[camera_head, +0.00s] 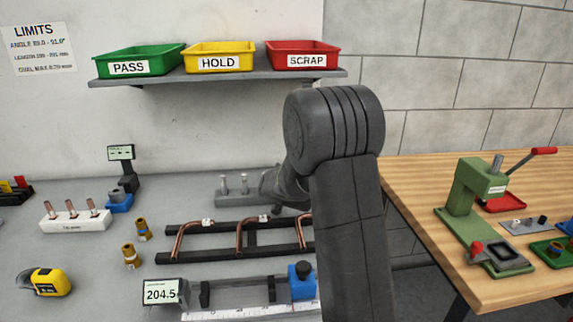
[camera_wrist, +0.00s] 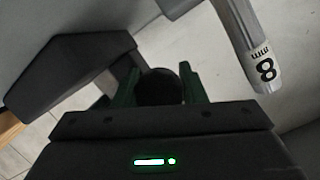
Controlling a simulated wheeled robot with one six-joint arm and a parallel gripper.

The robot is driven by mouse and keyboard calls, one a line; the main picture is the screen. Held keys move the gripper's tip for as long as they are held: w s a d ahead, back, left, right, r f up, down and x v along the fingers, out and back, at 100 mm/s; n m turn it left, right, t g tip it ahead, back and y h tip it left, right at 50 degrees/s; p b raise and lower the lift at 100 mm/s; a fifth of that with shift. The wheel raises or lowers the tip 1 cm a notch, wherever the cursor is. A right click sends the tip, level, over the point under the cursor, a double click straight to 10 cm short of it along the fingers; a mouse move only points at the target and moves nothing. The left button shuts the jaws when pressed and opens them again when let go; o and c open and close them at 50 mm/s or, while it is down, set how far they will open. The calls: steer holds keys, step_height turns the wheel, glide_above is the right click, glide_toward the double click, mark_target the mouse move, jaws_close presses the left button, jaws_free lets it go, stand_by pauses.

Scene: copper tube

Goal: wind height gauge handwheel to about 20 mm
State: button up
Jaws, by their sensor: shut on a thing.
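In the wrist view, my gripper (camera_wrist: 160,76) has its two green-edged fingers on either side of a dark round knob (camera_wrist: 160,88). The fingers are shut on it. It appears to be the handwheel's grip, but most of the wheel is hidden. A dark angular body (camera_wrist: 75,62) lies just left of the fingers; I cannot tell whether it is part of the height gauge. In the head view my arm hides the gripper and whatever it holds. No height scale or height reading can be read in either view.
A metal rod marked 8 mm (camera_wrist: 262,68) stands close right of my gripper. In the head view, a rack of bent copper tubes (camera_head: 240,224) and a length gauge display reading 204.5 (camera_head: 161,292) lie left of my arm. A green press (camera_head: 475,200) stands on the wooden bench.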

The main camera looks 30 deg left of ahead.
steer(key=shift+d+f+n, duration=0.1)
steer(key=shift+f+n, duration=0.05)
steer(key=shift+n, duration=0.15)
steer(key=o, duration=0.7)
steer(key=shift+p, duration=0.3)
steer(key=shift+f+b, duration=0.1)
steer(key=shift+b, duration=0.55)
